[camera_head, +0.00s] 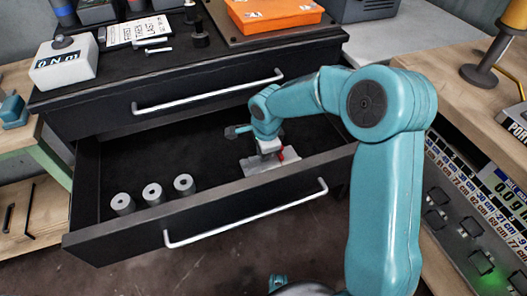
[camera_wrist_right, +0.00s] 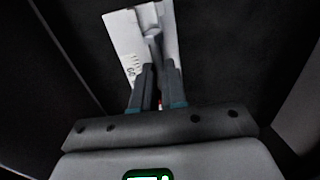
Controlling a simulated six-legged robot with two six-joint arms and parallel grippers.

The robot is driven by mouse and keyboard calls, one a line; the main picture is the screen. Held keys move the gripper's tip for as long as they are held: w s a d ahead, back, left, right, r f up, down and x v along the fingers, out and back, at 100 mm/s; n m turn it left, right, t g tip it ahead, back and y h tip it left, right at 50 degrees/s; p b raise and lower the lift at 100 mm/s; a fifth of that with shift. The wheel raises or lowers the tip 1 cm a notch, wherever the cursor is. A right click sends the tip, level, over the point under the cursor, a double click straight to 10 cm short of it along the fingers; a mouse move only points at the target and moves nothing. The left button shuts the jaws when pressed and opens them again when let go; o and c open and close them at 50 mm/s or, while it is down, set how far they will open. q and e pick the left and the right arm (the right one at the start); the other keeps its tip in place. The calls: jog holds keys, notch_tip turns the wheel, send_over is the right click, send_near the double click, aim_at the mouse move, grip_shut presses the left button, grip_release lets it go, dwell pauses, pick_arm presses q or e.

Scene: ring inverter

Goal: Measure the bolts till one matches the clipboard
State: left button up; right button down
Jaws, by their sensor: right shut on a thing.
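My right arm reaches into the open drawer. My right gripper (camera_head: 270,152) is low in the drawer, at a pale flat measuring tool (camera_head: 285,159) with a red part beside the fingers. In the right wrist view, the tool (camera_wrist_right: 124,42) is white, with dark tick marks and digits along its left side. The right fingers (camera_wrist_right: 159,82) are closed on its grey middle part; the exact contact is hard to make out. A clipboard (camera_head: 131,31) with printed lettering lies on the cabinet top. A silver bolt (camera_head: 158,50) lies in front of it. My left gripper is not in view.
Three grey cylinders (camera_head: 153,194) stand at the drawer's left. The drawer front (camera_head: 220,202) and cabinet edge bound my right arm. A white display box (camera_head: 63,63) and orange case (camera_head: 275,13) sit on top. A panel with a scale readout (camera_head: 505,185) stands at right.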

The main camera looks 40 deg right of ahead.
jog(key=shift+f, duration=0.3)
jog(key=c, duration=1.1)
grip_release()
notch_tip(320, 180, up, 16)
jog(key=s+p, duration=0.2)
jog(key=p, duration=0.2)
jog(key=shift+s+a, duration=0.25)
jog(key=shift+a, duration=0.05)
